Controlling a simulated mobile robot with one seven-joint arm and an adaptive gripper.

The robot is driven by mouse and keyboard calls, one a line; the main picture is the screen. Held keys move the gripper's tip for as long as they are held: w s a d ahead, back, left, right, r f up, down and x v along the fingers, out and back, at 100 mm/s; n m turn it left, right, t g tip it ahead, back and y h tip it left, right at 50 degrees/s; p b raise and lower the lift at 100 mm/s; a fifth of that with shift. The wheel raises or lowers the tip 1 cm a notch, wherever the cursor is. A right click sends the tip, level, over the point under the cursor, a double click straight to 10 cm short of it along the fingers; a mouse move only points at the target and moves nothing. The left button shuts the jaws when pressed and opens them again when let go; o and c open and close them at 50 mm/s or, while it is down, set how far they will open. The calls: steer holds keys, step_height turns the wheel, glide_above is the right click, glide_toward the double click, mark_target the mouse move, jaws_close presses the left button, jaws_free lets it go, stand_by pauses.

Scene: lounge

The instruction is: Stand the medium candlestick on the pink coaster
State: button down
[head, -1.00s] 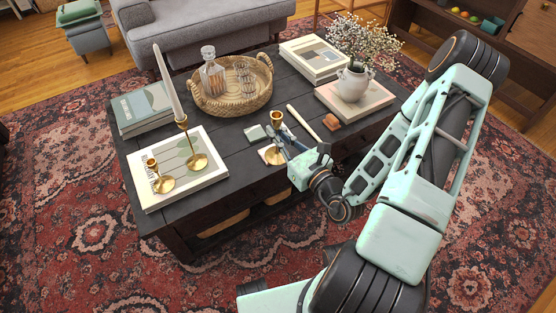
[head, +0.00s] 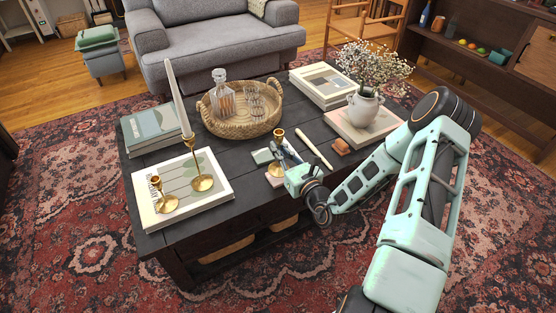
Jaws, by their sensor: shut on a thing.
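The medium candlestick (head: 280,134) is brass and upright, with its cup showing above my gripper (head: 284,160). My gripper is shut on its stem, at the front right part of the dark coffee table. The pink coaster (head: 272,172) shows only partly, right beside and below the gripper. The gripper hides most of the candlestick's base, and I cannot tell whether it touches the coaster. A grey-green coaster (head: 262,157) lies just behind and left.
A tall candlestick (head: 202,182) with a white candle and a short candlestick (head: 167,203) stand on a book (head: 220,192) at left. A loose candle (head: 314,148) and small brown block (head: 340,146) lie right. A woven tray (head: 238,127) is behind.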

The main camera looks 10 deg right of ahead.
steer(key=shift+w+f, duration=0.35)
steer(key=shift+w+f+b, duration=0.15)
steer(key=shift+f+b, duration=0.25)
steer(key=shift+f, duration=0.5)
steer(key=shift+w+f+b, duration=0.1)
steer(key=shift+f+b, duration=0.3)
steer(key=shift+f, duration=0.45)
steer(key=shift+f, duration=0.2)
steer(key=c, duration=2.1)
jaws_free()
steer(key=shift+r, duration=0.15)
steer(key=p+v, duration=0.3)
steer(key=v, duration=0.9)
steer(key=shift+s, duration=0.1)
